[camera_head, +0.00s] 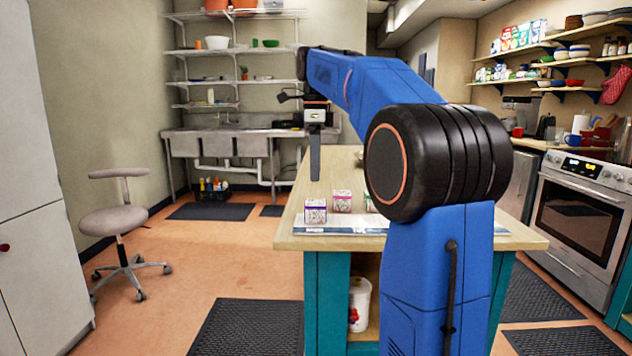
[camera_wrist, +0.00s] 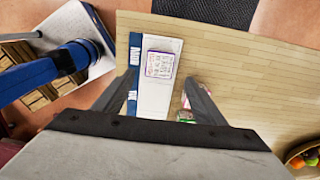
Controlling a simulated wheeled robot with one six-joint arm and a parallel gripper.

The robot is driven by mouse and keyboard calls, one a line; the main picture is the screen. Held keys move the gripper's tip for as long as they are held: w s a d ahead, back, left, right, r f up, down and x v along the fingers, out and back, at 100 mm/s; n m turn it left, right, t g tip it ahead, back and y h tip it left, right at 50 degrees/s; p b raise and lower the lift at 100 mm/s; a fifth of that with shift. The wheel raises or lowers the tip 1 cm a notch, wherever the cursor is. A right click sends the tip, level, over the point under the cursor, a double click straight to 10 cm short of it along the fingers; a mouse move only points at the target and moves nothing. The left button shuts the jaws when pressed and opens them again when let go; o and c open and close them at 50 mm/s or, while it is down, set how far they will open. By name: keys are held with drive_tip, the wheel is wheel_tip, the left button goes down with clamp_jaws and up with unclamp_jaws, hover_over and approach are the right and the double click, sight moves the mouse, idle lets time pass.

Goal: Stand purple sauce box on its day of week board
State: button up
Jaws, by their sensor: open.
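A small white box with purple print and edges, the purple sauce box (camera_head: 315,211), rests on the near left part of a white board with a blue strip (camera_head: 345,231) on the wooden table. In the wrist view the box (camera_wrist: 160,64) sits at the far end of the board's white area (camera_wrist: 154,102), beside the blue strip. The strip's lettering is too small to read surely. My gripper (camera_head: 315,178) is open and empty above the table. Its fingers (camera_wrist: 160,78) appear on either side of the board, apart from the box.
A pink-red box (camera_head: 342,201) stands just behind and right of the purple one. A green box (camera_head: 370,204) is mostly hidden by my arm. A fruit bowl (camera_wrist: 304,158) sits on the table in the wrist view. A stool (camera_head: 122,218) stands on the floor to the left.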

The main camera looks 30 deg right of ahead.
drive_tip(key=shift+r, duration=0.2)
drive_tip(key=s+a+f+n+t, duration=0.1)
drive_tip(key=s+a+f+n, duration=0.4)
drive_tip(key=s+f+n, duration=0.15)
drive_tip(key=s+a+f+n+t, duration=0.1)
drive_tip(key=s+a+f+n, duration=0.45)
drive_tip(key=s, duration=0.25)
drive_tip(key=s+a+f+n+t, duration=0.1)
drive_tip(key=s+a+f+n, duration=0.1)
drive_tip(key=s+f+n, duration=0.4)
drive_tip(key=s+a+f+n+t, duration=0.1)
drive_tip(key=s+a+f+n, duration=0.2)
drive_tip(key=s+f+n, duration=0.3)
drive_tip(key=s+f, duration=0.3)
drive_tip(key=f, duration=0.4)
drive_tip(key=shift+s+a+n+t, duration=0.15)
drive_tip(key=shift+s+n+t, duration=0.25)
